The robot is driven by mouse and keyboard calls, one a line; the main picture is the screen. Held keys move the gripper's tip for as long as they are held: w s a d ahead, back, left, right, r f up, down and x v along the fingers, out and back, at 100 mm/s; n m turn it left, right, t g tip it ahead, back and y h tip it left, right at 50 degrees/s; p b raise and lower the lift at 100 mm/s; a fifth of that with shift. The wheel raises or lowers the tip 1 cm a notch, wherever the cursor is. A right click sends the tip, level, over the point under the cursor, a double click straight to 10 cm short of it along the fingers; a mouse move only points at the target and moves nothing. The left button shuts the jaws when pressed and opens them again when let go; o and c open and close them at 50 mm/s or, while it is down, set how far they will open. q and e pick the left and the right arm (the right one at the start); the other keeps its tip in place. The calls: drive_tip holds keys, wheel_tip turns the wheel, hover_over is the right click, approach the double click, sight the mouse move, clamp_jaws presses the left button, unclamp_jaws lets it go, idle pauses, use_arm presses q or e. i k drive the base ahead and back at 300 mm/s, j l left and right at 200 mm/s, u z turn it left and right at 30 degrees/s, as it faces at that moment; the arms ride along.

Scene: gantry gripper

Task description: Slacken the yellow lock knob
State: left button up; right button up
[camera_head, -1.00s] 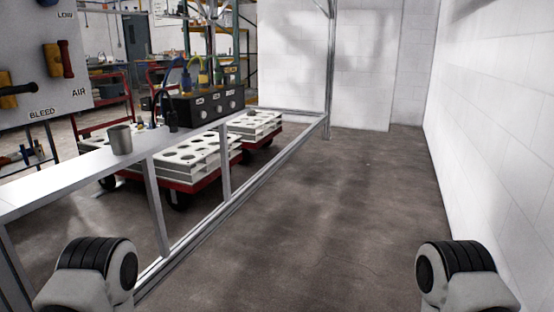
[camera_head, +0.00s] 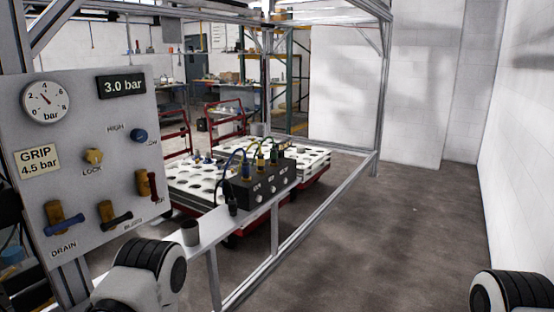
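The yellow lock knob (camera_head: 93,156) sits on the grey control panel (camera_head: 84,110) at the left, above the word LOCK. A blue knob (camera_head: 138,135) sits to its right, between the HIGH and LOW labels. A round gauge (camera_head: 46,101) and a display (camera_head: 121,87) reading 3.0 bar are above. A card (camera_head: 38,161) reads GRIP 4.5 bar. Only links of my arms show, low at the left and in the bottom right corner. Both grippers are out of view. Nothing of mine touches the knob.
Below the knob are valves with a blue handle (camera_head: 65,224), a black handle (camera_head: 117,221) and a red handle (camera_head: 155,187). A metal cup (camera_head: 190,233) and a black connector box (camera_head: 262,190) stand on the rail. Open floor lies at the right.

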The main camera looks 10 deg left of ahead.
sight(92, 156)
drive_tip(key=j+u, duration=0.1)
drive_tip(key=u, duration=0.3)
drive_tip(key=i+u, duration=0.1)
drive_tip(key=u, duration=0.3)
drive_tip(key=j+u, duration=0.1)
drive_tip(key=u, duration=0.35)
drive_tip(key=i, duration=0.05)
